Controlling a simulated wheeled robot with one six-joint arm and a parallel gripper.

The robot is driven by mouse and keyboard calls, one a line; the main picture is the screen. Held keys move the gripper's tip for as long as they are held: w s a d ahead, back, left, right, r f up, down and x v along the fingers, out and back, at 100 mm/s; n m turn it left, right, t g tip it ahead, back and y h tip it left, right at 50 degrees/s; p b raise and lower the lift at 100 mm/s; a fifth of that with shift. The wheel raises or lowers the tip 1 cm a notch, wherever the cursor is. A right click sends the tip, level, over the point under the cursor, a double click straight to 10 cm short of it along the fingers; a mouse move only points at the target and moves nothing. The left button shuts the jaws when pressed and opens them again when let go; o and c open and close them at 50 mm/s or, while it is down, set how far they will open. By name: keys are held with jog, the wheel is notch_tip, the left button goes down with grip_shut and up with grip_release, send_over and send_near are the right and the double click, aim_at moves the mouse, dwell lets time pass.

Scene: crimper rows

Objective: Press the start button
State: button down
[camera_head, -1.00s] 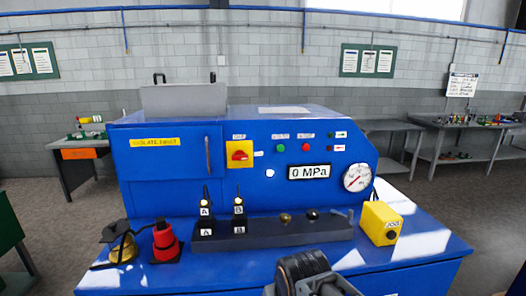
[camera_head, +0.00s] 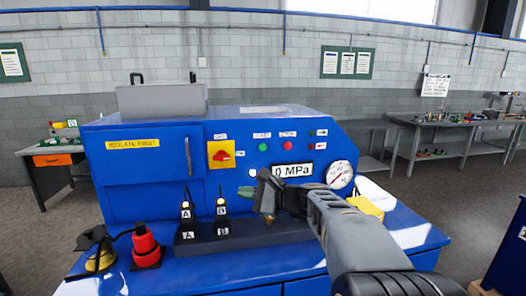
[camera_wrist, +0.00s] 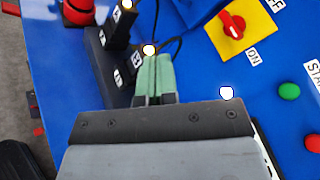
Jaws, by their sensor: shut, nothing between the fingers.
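The green button (camera_head: 262,146), with a small label above it, is on the upper front of the blue machine. In the wrist view the green button (camera_wrist: 289,91) is at the right, beside a cut-off label beginning "STA". The red button (camera_head: 288,146) sits to its right in the head view. My gripper (camera_head: 246,192) is in front of the panel, lower than the green button and apart from it. In the wrist view its green fingers (camera_wrist: 154,76) are together and empty, pointing toward the A/B blocks. Nothing covers the green button.
A red knob on a yellow plate (camera_head: 214,163) is left of the button. A lit white lamp (camera_head: 252,173), a "0 MPa" display (camera_head: 308,169) and a gauge (camera_head: 340,175) are nearby.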

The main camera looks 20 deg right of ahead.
aim_at(266, 150)
jog(key=w+d+r+m+t, duration=0.4)
jog(key=d+r+m+t, duration=0.2)
jog(key=d, duration=0.3)
jog(key=shift+d, duration=0.25)
jog(key=shift+r, duration=0.15)
jog(key=shift+w+d+p, duration=0.3)
jog(key=shift+w+p, duration=0.4)
jog(key=shift+w, duration=0.7)
jog(key=shift+w+d+p, duration=0.25)
jog(key=shift+w+p, duration=0.4)
jog(key=shift+w, duration=0.8)
jog(key=shift+w+d+p, duration=0.3)
jog(key=shift+w+p, duration=0.4)
jog(key=shift+w, duration=0.7)
jog(key=shift+w, duration=0.2)
jog(key=shift+w+d, duration=0.1)
jog(key=shift+w, duration=0.15)
